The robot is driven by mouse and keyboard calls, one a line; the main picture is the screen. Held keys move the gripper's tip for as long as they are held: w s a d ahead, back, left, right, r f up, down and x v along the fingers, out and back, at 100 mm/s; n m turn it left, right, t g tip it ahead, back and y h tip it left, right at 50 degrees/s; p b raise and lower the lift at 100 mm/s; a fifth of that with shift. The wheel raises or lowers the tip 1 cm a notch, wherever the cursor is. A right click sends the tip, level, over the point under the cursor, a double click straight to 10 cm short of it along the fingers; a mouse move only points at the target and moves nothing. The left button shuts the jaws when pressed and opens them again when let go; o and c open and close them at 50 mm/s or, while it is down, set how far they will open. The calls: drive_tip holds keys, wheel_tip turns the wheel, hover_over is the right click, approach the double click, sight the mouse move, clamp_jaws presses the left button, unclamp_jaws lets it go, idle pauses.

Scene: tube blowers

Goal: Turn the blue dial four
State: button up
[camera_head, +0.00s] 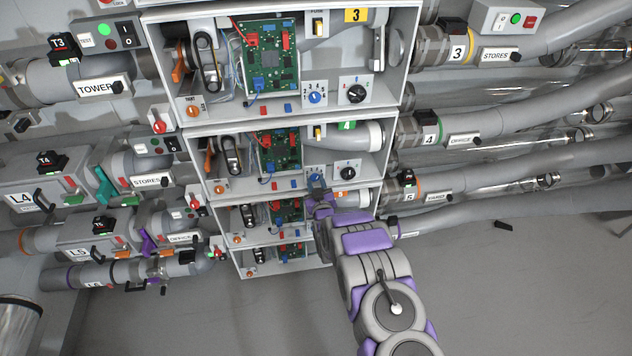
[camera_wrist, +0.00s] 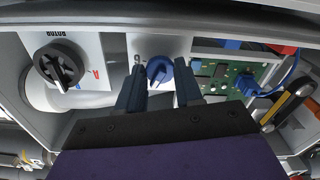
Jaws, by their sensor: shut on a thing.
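The blue dial (camera_head: 316,178) of the box with the green 4 label (camera_head: 347,126) sits on a white plate low in that box. In the wrist view the blue dial (camera_wrist: 159,69) shows between my two dark blue fingers. My gripper (camera_head: 319,188) reaches up to it from below and is shut on it, one finger on each side (camera_wrist: 159,82). The fingers partly cover the dial plate, and its number marks cannot be read.
A black dial (camera_wrist: 58,66) sits beside the blue one, also seen in the head view (camera_head: 348,169). A green circuit board (camera_head: 279,152) is on the other side. Box 3 above has its own blue dial (camera_head: 315,97). Grey pipes (camera_head: 470,125) run off right.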

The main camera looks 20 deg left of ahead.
drive_tip(key=shift+a+n, duration=0.1)
drive_tip(key=shift+n, duration=0.4)
drive_tip(key=shift+s, duration=0.1)
drive_tip(key=o, duration=1)
drive_tip(key=shift+o, duration=0.2)
drive_tip(key=shift+s+d, duration=0.25)
drive_tip(key=shift+s, duration=0.05)
drive_tip(key=p+v, duration=0.2)
drive_tip(key=v, duration=1.4)
drive_tip(key=shift+s+p, duration=0.2)
drive_tip(key=shift+p, duration=0.15)
drive_tip(key=shift+d+f, duration=0.15)
